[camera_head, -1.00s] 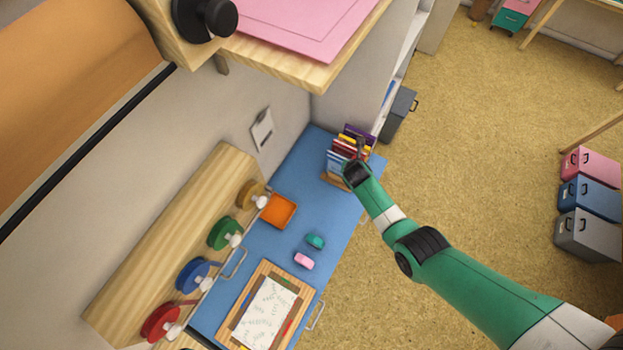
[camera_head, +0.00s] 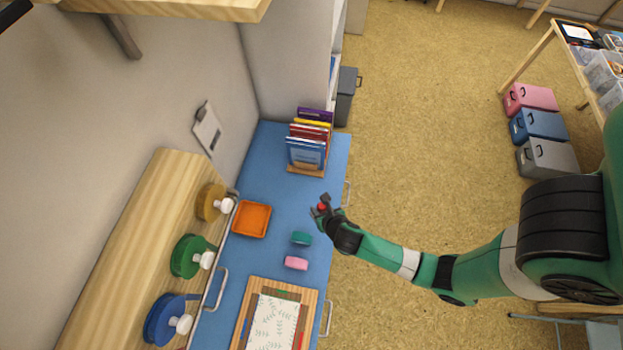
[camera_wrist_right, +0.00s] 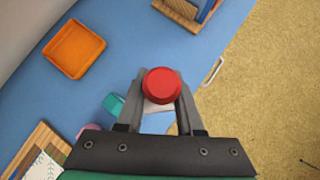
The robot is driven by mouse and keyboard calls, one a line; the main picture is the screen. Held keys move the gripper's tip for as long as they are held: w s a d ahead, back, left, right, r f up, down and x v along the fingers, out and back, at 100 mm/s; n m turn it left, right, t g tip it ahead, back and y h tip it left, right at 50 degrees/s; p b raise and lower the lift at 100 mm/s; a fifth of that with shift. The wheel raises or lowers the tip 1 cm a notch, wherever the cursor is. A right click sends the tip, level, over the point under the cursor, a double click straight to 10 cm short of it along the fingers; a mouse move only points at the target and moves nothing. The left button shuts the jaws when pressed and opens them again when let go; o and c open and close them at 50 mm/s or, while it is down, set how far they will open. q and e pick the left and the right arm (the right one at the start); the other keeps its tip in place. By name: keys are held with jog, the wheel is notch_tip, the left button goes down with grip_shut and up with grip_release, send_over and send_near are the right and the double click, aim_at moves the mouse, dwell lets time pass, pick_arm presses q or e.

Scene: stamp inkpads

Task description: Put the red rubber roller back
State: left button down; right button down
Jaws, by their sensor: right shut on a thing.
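The red rubber roller shows as a red round end (camera_wrist_right: 161,85) between the fingertips of my right gripper (camera_wrist_right: 160,100) in the right wrist view, with a pale part below it. The gripper is shut on it. In the head view my right gripper (camera_head: 321,207) is above the right edge of the blue table, with a small spot of red at its fingers. The orange tray (camera_head: 251,219) lies on the table to its left and looks empty. It also shows in the right wrist view (camera_wrist_right: 74,48). My left gripper is not in view.
The blue table (camera_head: 268,165) holds a book rack (camera_head: 306,172) at the back, a teal block (camera_head: 301,238), a pink block (camera_head: 296,263) and a framed sheet (camera_head: 272,323). Yellow (camera_head: 209,203), green (camera_head: 188,256) and blue (camera_head: 163,320) discs with white knobs line the wooden board at left.

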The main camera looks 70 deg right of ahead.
jog(key=w+d+f+b, duration=0.2)
jog(key=d+f+b, duration=0.1)
jog(key=w+d+f+b, duration=0.3)
jog(key=d, duration=0.1)
jog(key=w+d+f+b, duration=0.2)
jog(key=d+f+b, duration=0.1)
jog(key=d+b, duration=0.1)
jog(key=shift+w+d+f, duration=0.1)
jog(key=shift+w+f, duration=0.1)
jog(key=shift+w, duration=0.1)
jog(key=f, duration=0.1)
jog(key=f+b, duration=0.2)
jog(key=shift+w+d, duration=0.15)
jog(key=shift+d, duration=0.1)
jog(key=shift+f, duration=0.3)
jog(key=shift+f, duration=0.15)
jog(key=c, duration=0.5)
grip_release()
jog(key=shift+c, duration=0.2)
